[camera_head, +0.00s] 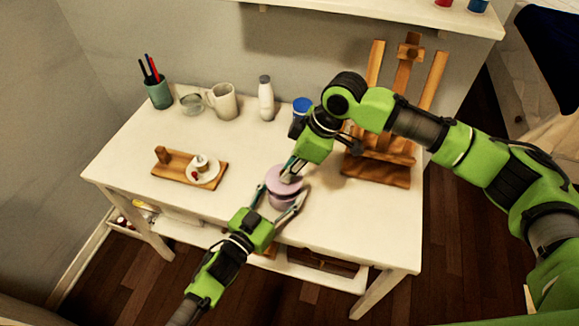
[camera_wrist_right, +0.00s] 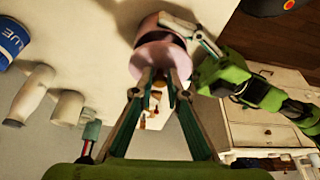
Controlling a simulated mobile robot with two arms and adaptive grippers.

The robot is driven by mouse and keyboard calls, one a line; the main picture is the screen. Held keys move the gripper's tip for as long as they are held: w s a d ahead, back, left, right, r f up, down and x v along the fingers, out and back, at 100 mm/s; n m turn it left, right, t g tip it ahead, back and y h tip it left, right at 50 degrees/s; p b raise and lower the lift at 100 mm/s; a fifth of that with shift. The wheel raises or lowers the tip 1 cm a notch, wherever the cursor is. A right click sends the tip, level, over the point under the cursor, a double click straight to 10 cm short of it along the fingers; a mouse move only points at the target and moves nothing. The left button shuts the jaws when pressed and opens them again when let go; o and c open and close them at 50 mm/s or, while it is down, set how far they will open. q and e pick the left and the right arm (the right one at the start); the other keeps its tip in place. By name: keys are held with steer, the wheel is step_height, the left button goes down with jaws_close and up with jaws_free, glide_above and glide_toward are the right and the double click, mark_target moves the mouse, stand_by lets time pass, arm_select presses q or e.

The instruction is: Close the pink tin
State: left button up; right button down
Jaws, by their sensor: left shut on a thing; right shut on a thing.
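The pink tin (camera_head: 283,201) stands upright near the front edge of the white table. My left gripper (camera_head: 279,205) is shut on its body, one finger on each side. The tin also shows in the right wrist view (camera_wrist_right: 152,24), partly hidden by its lid. The round pink lid (camera_head: 284,184) is over the tin's top. My right gripper (camera_head: 291,174) is shut on the middle of the lid from above; its fingertips meet there in the right wrist view (camera_wrist_right: 163,78). A dark band shows between lid and tin there; I cannot tell whether the lid is fully seated.
A wooden board (camera_head: 181,173) with a small plate (camera_head: 205,171) lies left of the tin. A pen cup (camera_head: 159,93), a glass (camera_head: 191,103), a mug (camera_head: 222,101), a white bottle (camera_head: 266,98) and a blue-lidded container (camera_head: 301,106) stand behind. A wooden easel (camera_head: 384,172) stands at right.

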steer(key=shift+f, duration=0.1)
steer(key=shift+f, duration=0.8)
steer(key=shift+f, duration=0.6)
stand_by(0.3)
steer(key=c, duration=1.9)
jaws_free()
steer(key=v, duration=1.2)
